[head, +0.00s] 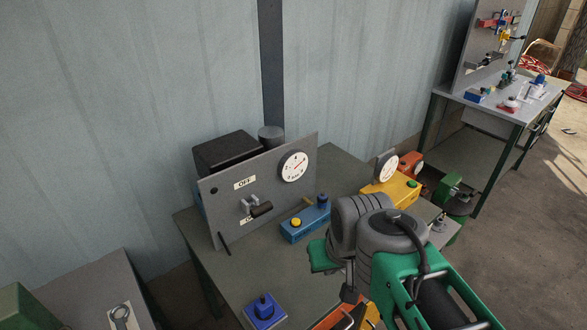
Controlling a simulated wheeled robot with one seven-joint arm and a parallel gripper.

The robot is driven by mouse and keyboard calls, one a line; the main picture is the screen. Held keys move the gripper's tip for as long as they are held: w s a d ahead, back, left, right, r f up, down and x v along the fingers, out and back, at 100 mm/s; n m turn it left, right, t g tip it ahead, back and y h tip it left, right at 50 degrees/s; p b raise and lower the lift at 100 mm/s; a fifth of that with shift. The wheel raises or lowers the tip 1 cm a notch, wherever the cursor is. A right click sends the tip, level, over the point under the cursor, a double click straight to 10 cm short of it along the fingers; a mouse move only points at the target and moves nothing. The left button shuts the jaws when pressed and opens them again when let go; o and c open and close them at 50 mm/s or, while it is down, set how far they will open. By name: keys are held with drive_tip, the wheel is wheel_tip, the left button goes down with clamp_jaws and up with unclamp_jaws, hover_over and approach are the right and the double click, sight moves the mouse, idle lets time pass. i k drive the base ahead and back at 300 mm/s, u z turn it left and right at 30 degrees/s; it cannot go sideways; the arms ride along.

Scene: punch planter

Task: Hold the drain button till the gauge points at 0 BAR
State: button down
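A round white gauge (293,166) with a red needle is set in an upright grey panel (222,205) on the workbench. Its numbers are too small to read. A second white gauge (388,167) stands by a yellow box (394,192) with a green button (411,184). A blue box (305,224) in front of the panel bears a yellow button (296,222). I cannot tell which button is the drain button. My green and grey arm covers the right front of the bench. I cannot make out my gripper's fingers or any contact with a button.
The panel has a black-handled lever (260,209) and an OFF label. A dark box (226,152) stands behind it. A blue block (264,311) lies at the bench front. A green vise (453,188) is at right. The bench's left middle is clear.

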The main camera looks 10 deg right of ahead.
sight(295, 222)
drive_tip(key=k, duration=0.5)
drive_tip(key=z, duration=0.85)
drive_tip(key=i, duration=0.8)
drive_tip(key=u, duration=2.35)
